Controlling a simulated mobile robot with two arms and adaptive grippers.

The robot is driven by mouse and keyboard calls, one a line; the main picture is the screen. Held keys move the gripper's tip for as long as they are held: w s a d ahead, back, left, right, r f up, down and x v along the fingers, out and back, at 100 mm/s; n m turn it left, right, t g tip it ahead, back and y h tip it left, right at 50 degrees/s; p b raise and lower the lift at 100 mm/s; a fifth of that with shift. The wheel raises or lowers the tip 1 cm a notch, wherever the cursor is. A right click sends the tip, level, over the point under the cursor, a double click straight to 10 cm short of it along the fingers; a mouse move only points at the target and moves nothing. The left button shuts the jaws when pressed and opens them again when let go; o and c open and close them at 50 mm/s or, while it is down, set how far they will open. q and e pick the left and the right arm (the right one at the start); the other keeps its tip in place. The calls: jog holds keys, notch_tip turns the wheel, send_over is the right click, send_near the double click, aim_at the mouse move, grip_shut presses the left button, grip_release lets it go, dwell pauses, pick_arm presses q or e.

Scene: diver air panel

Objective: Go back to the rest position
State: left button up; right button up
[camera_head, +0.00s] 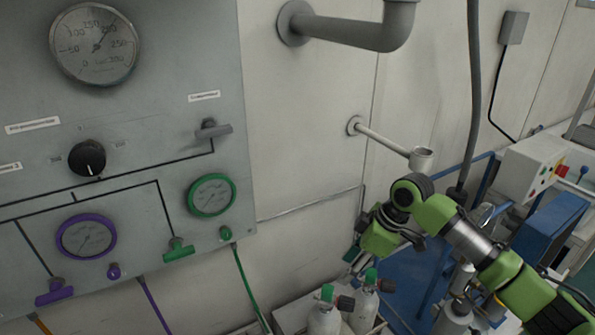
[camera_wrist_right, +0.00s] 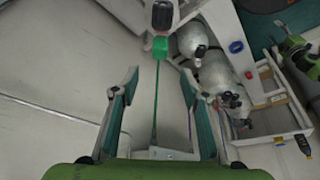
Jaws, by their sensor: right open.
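My right arm comes in from the lower right in the head view, and its gripper (camera_head: 353,254) hangs in front of the wall, right of the panel. In the right wrist view the gripper (camera_wrist_right: 158,82) is open, with its two fingers apart and nothing held between them. A green part with a dark knob (camera_wrist_right: 160,46) shows beyond the fingertips; I cannot tell its distance. My left gripper is not in view.
The grey panel (camera_head: 160,115) carries gauges, a black knob (camera_head: 88,158), a green handle (camera_head: 179,250) and a purple handle (camera_head: 54,292). Gas cylinders (camera_head: 324,320) stand below my right gripper. A wall pipe (camera_head: 390,140) is above it; a blue frame (camera_head: 405,275) is behind.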

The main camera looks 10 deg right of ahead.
jog(key=s+a+f+m, duration=0.2)
jog(key=s+a+f, duration=0.7)
jog(key=s+f, duration=0.3)
jog(key=s+d+m+t+h, duration=0.15)
jog(key=s+d+m, duration=0.25)
jog(key=s, duration=0.5)
jog(key=s+d+m+h, duration=0.2)
jog(key=s+d+m, duration=0.25)
jog(key=s, duration=0.35)
notch_tip(320, 180, down, 29)
jog(key=s+g+b, duration=0.1)
jog(key=s, duration=0.2)
jog(key=s+d+f+g+b, duration=0.1)
jog(key=s+d+f, duration=0.1)
jog(key=s+f, duration=1.4)
jog(key=shift+s+d+f, duration=0.25)
jog(key=shift+d+f, duration=0.1)
jog(key=shift+g+h, duration=0.25)
